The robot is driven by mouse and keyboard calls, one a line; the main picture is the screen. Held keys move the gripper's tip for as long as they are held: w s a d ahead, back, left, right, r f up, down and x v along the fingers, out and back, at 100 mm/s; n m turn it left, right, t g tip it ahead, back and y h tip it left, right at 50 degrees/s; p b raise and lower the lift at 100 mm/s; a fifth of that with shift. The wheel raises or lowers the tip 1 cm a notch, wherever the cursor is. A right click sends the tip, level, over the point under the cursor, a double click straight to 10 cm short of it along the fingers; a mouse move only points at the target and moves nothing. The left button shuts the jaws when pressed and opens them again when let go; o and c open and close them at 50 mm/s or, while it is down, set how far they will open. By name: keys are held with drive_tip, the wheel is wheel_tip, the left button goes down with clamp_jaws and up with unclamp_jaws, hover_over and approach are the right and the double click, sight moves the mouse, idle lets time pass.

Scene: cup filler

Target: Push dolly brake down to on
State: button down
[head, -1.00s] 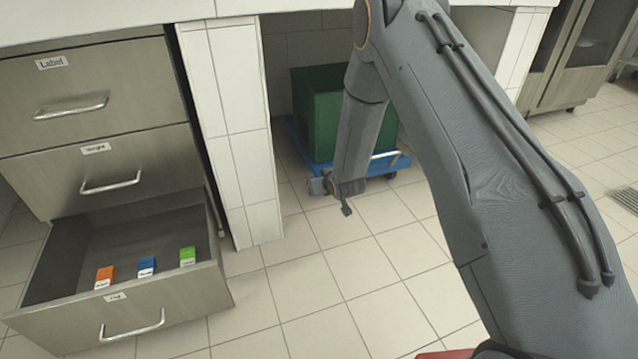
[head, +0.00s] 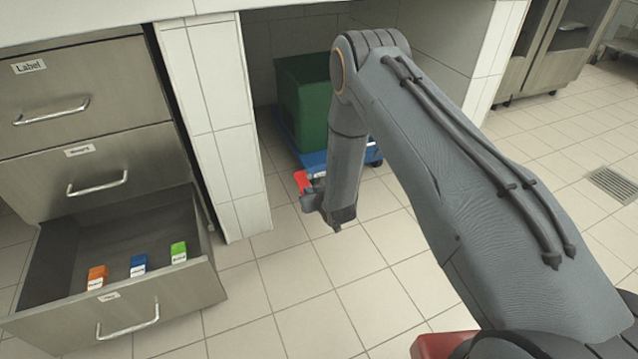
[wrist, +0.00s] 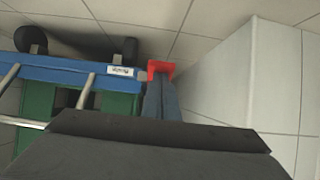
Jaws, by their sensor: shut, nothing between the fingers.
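The blue dolly (head: 313,160) stands on the floor under the counter with a green crate (head: 303,105) on it. Its red brake pedal (head: 302,181) sticks out at the near edge, just left of my gripper (head: 313,197). In the wrist view the red pedal (wrist: 160,67) sits at the end of the dolly's blue side (wrist: 60,69), beside a small white label. My gripper's fingers (wrist: 160,88) are together and empty, their tips at the pedal, overlapping its lower part in the picture. I cannot tell whether they touch it or how far it is tilted.
A white tiled pillar (head: 215,120) stands left of the dolly; it shows close on the right in the wrist view (wrist: 240,75). An open drawer (head: 120,295) with orange, blue and green blocks juts out at left. The floor right of my gripper is clear.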

wheel_tip(320, 180, down, 2)
drive_tip(key=shift+a, duration=0.1)
idle(0.4)
drive_tip(key=shift+a, duration=0.1)
idle(0.4)
drive_tip(key=shift+r, duration=0.15)
wheel_tip(320, 180, up, 5)
drive_tip(key=s+p, duration=0.2)
drive_tip(key=p, duration=0.3)
drive_tip(key=s+d+f+p, duration=0.1)
drive_tip(key=s+d+p, duration=0.2)
drive_tip(key=s, duration=0.5)
drive_tip(key=shift+s+d+f, duration=0.2)
drive_tip(key=shift+d+f, duration=0.2)
drive_tip(key=shift+d, duration=0.3)
